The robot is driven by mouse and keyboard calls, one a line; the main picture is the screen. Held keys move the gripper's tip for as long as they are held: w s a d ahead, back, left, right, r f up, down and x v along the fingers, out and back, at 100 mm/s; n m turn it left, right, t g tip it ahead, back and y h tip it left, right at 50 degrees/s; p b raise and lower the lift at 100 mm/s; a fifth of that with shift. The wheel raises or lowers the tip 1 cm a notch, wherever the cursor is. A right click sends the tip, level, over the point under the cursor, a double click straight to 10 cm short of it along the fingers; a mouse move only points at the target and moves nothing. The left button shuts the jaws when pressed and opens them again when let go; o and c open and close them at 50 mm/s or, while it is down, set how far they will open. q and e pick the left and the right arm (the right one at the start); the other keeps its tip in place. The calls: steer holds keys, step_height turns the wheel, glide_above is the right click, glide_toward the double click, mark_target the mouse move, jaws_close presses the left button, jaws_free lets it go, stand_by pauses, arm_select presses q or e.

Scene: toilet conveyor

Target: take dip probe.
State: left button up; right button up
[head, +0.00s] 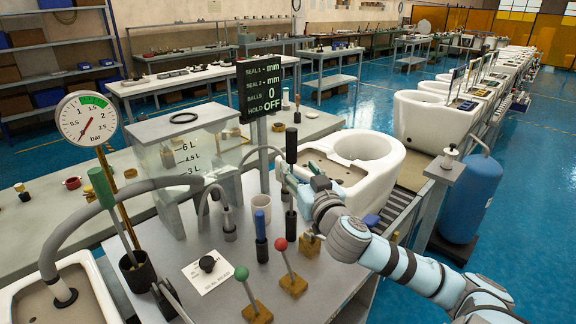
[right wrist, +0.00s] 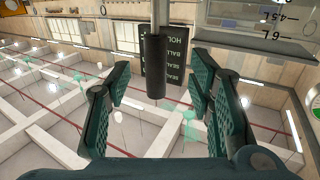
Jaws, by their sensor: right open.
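A thin upright rod with a black handle (head: 291,146), which looks like the dip probe, stands on the grey bench with its lower end in a black holder (head: 291,221). My right gripper (head: 287,183) is at the rod, below the handle in the head view, and partly hidden by its own wrist. In the right wrist view the black handle (right wrist: 156,66) appears between the spread fingers (right wrist: 157,110), near the tips, with clear gaps on both sides. The gripper is open and holds nothing. My left gripper is not in view.
A blue-handled rod (head: 260,226), a red-knobbed lever (head: 281,245) and a green-knobbed lever (head: 242,274) are in front. A white toilet (head: 345,180) is beyond.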

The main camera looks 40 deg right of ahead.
mark_target(293, 158)
steer(key=x, duration=0.5)
steer(key=p+x, duration=0.1)
steer(key=x, duration=0.2)
steer(key=shift+w+d, duration=0.1)
steer(key=shift+d, duration=0.25)
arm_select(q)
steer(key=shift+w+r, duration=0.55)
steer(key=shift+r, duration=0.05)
arm_select(e)
steer(key=shift+s, duration=0.2)
steer(key=c, duration=0.3)
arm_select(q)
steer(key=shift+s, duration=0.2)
arm_select(e)
jaws_close()
